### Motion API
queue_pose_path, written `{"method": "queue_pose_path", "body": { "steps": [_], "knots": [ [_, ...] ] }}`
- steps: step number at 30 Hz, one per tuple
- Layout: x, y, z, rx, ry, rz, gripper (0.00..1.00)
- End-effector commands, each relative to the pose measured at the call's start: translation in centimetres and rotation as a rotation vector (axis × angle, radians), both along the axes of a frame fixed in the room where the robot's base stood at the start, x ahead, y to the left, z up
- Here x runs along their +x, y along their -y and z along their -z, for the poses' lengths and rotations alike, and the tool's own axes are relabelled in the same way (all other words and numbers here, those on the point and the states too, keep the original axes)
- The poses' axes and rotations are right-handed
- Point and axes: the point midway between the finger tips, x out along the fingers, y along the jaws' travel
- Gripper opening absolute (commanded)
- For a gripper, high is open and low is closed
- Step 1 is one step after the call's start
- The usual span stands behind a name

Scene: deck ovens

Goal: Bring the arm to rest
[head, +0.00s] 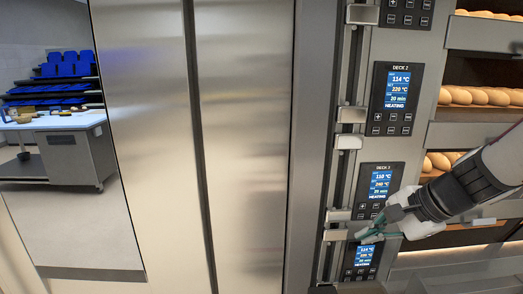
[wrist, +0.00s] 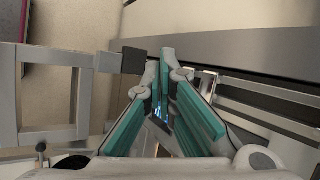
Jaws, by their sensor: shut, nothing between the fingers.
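My gripper (head: 366,235) is at the lower right in the head view, at the end of my arm, which comes in from the right edge. Its teal fingers are shut with nothing held. They are in front of the oven control column, between the Deck 3 panel (head: 381,185) and the lowest panel (head: 363,259); whether they touch it I cannot tell. In the wrist view the fingers (wrist: 166,62) lean together at the tips, and a lit blue display (wrist: 163,107) shows between them.
Deck 2's panel (head: 397,90) reads HEATING. Bread loaves (head: 478,96) fill the open decks behind my arm. Metal handle brackets (head: 338,235) stick out left of the panels. Tall steel doors (head: 245,130) stand at the middle. A worktable (head: 75,158) shows far left.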

Motion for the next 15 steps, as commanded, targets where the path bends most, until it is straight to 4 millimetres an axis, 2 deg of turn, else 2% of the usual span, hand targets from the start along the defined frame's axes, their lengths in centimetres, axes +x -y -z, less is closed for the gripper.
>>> {"method": "queue_pose_path", "body": {
  "steps": [1, 3, 6, 10, 15],
  "knots": [
    [-1.6, -1.5, -1.2, -0.065, 0.024, -0.095, 0.00],
    [-3.8, -3.0, -2.3, -0.155, 0.045, -0.222, 0.00],
    [-7.1, -4.6, -3.6, -0.287, 0.078, -0.395, 0.00],
    [-11.4, -5.5, -4.8, -0.462, 0.121, -0.605, 0.00],
    [-16.1, -5.2, -5.9, -0.690, 0.173, -0.835, 0.00]
  ]
}}
